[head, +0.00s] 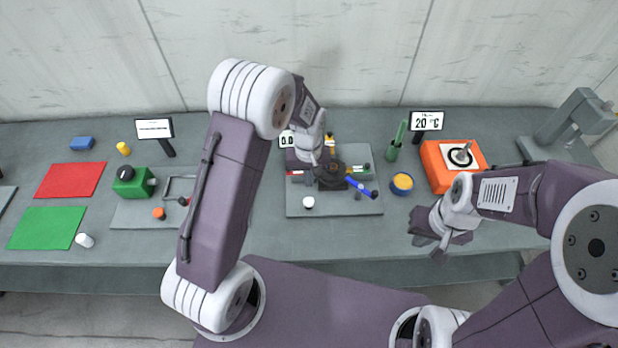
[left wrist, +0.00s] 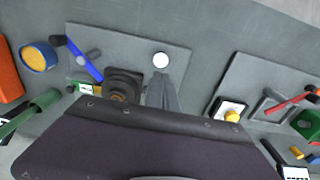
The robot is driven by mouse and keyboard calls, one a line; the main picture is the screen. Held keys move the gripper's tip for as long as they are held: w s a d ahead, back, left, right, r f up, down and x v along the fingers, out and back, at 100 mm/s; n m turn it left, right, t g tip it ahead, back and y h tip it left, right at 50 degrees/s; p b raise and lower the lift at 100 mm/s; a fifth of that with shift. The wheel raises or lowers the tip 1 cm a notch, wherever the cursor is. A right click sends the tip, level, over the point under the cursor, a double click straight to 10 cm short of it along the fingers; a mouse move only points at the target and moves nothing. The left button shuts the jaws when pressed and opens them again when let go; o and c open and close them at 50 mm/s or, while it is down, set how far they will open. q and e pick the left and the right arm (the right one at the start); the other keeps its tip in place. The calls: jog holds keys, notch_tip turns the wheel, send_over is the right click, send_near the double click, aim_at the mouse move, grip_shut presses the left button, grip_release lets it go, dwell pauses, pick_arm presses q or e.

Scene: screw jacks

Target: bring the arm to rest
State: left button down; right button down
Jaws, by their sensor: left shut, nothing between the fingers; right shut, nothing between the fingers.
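My left gripper (head: 311,163) hangs over the middle grey board (head: 345,207), shut and empty. Its fingers also show in the left wrist view (left wrist: 162,92). Close by is a dark screw jack (head: 333,180) with a blue bar (head: 362,187); both show in the left wrist view, the jack (left wrist: 122,86) left of my fingers and the bar (left wrist: 84,59) beyond. In the head view my left arm partly covers this area, and I cannot tell whether the fingers touch the jack. My right gripper (head: 428,236) is shut and empty above the table's front edge, right of the board.
A white knob (head: 308,203) sits on the board. To the right are a yellow-blue round container (head: 402,184), a green cylinder (head: 396,142) and an orange box (head: 437,172). Left are a green block (head: 133,184), red mat (head: 70,180) and green mat (head: 45,228).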

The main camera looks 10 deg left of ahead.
pick_arm(q)
jog(key=shift+r, duration=0.8)
pick_arm(e)
jog(key=shift+d+f, duration=0.1)
pick_arm(q)
jog(key=shift+w, duration=0.15)
pick_arm(e)
jog(key=shift+w, duration=0.15)
